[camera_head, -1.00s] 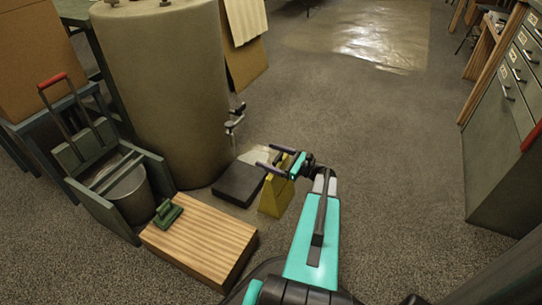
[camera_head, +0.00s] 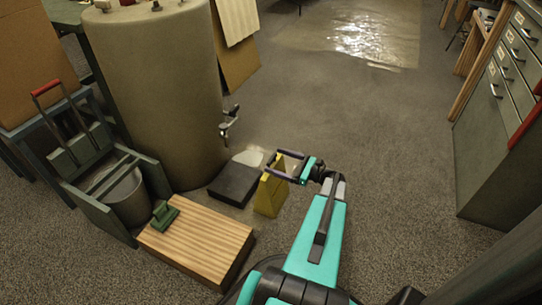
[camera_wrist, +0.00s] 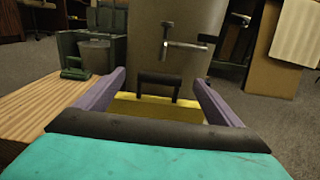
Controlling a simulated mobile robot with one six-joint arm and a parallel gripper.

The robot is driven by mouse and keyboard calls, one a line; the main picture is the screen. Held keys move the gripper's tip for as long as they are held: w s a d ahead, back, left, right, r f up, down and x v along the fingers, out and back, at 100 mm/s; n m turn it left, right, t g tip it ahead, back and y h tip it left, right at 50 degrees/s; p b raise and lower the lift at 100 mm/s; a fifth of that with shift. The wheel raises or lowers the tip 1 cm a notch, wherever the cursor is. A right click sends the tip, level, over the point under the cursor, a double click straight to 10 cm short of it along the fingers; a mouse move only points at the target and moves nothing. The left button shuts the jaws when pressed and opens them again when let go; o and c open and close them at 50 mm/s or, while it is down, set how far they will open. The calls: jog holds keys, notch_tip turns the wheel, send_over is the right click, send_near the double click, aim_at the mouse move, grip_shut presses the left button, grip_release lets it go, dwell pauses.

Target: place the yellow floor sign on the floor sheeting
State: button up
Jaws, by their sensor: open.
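The yellow floor sign (camera_head: 271,192) stands upright on the floor beside a black block and the end of a wooden board. In the wrist view the top of the yellow sign (camera_wrist: 155,108) shows low between my fingers. My gripper (camera_head: 279,164) is open at the top of the sign, its fingers on either side of it. In the wrist view my gripper (camera_wrist: 160,82) shows its two fingers spread, and I cannot tell whether they touch the sign. The floor sheeting (camera_head: 350,40), a shiny clear sheet, lies flat on the floor at the far top.
A large grey-brown drum (camera_head: 155,95) with a tap stands left of the sign. A black block (camera_head: 235,185), a slatted wooden board (camera_head: 200,240) and a bucket (camera_head: 127,197) are nearby. Drawer cabinets (camera_head: 500,130) stand at right. The floor between is clear.

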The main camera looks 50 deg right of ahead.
jog(key=shift+p+v, duration=0.75)
jog(key=shift+v, duration=1.95)
jog(key=shift+s, duration=0.15)
